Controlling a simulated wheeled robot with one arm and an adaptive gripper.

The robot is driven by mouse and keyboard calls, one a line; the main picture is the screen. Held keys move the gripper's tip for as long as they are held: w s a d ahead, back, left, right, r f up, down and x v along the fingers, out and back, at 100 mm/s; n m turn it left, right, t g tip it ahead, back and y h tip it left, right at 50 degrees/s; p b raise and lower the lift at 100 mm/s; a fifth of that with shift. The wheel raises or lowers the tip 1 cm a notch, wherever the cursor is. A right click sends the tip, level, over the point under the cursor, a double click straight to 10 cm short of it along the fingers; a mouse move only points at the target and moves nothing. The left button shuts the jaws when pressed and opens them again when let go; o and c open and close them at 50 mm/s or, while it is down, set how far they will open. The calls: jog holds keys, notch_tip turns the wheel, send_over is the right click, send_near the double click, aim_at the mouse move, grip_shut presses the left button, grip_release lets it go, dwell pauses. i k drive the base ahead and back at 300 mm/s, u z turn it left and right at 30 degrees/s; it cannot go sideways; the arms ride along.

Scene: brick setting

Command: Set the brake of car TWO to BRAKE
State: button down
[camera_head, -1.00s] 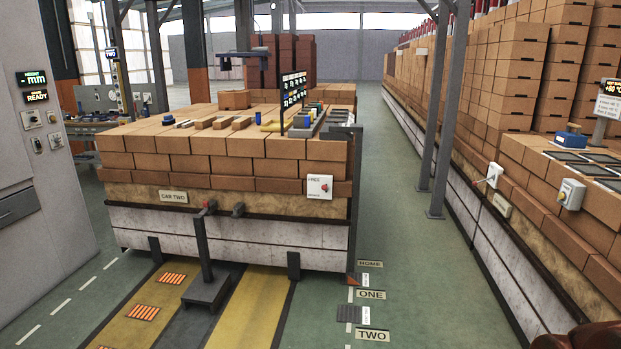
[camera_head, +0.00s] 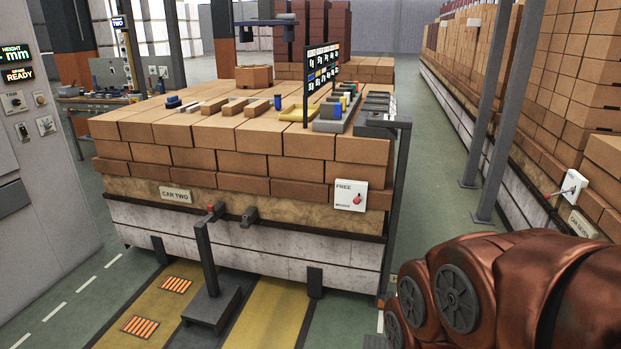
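Car TWO (camera_head: 240,160) is a brick-topped car with a pale lower skirt and a "CAR TWO" plate (camera_head: 176,194) on its front. The brake switch (camera_head: 350,195) is a white box at the right of that front, with a red knob (camera_head: 357,199). "FREE" is printed at its top and a small label, too small to read surely, at its bottom. The knob's exact setting is hard to tell. My copper-coloured arm fills the lower right, to the right of and below the switch. My gripper's fingers are not in view.
A grey post with a red-tipped lever (camera_head: 212,265) stands before the car. A dark grey bracket post (camera_head: 395,200) rises at the car's right corner. Grey columns (camera_head: 500,110) and a long brick wall line the right. Green floor lies between.

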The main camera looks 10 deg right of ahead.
aim_at(357, 200)
jog(key=u, duration=0.25)
jog(key=i, duration=1.6)
jog(key=u, duration=0.15)
